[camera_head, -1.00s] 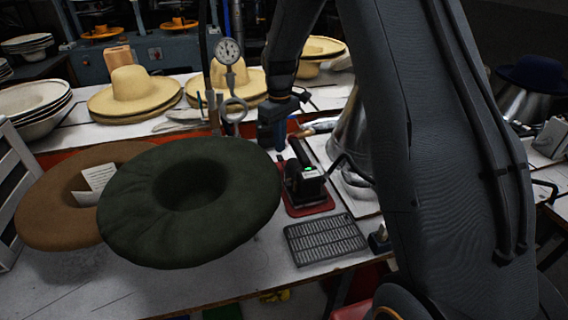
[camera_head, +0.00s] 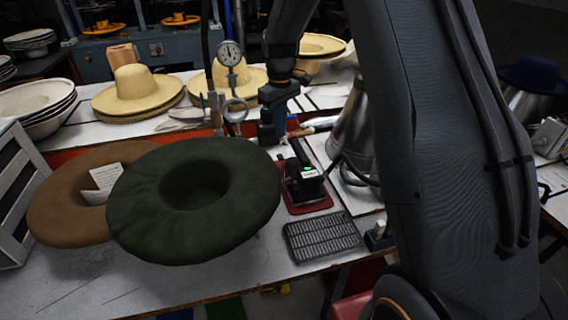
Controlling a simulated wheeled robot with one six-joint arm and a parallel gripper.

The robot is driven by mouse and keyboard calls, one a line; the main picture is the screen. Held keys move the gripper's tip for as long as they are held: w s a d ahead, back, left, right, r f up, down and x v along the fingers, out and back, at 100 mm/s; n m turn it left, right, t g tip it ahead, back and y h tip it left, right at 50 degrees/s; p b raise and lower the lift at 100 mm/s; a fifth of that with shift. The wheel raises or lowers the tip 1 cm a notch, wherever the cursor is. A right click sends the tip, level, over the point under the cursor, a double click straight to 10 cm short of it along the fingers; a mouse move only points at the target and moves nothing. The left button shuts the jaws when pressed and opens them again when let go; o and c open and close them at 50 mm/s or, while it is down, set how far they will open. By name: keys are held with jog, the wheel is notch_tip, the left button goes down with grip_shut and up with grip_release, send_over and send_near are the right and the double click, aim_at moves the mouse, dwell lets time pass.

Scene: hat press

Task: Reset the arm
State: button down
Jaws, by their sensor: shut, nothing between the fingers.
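My arm comes down from the top of the head view, right of the dial gauge. My gripper (camera_head: 268,132) is at its lower end, above the white table (camera_head: 80,290), behind the dark green hat (camera_head: 195,195). It is small and dark against the clutter. Its jaws are shut with nothing held. The green felt hat is nearest to me, brim wide and crown hollow facing up. It overlaps a brown hat (camera_head: 65,205) with a white paper tag (camera_head: 105,178).
A dial gauge (camera_head: 230,53) stands left of my arm. Straw hats (camera_head: 137,88) and stacked pale hats (camera_head: 35,105) lie behind. A red-based device (camera_head: 305,185), a grey grid (camera_head: 320,238) and a metal cone (camera_head: 350,125) stand to the right. The table's front left is clear.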

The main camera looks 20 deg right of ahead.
jog(key=s+m+t+b, duration=0.1)
jog(key=s+m, duration=0.5)
jog(key=s, duration=2.3)
jog(key=shift+r, duration=0.4)
jog(key=shift+a, duration=0.1)
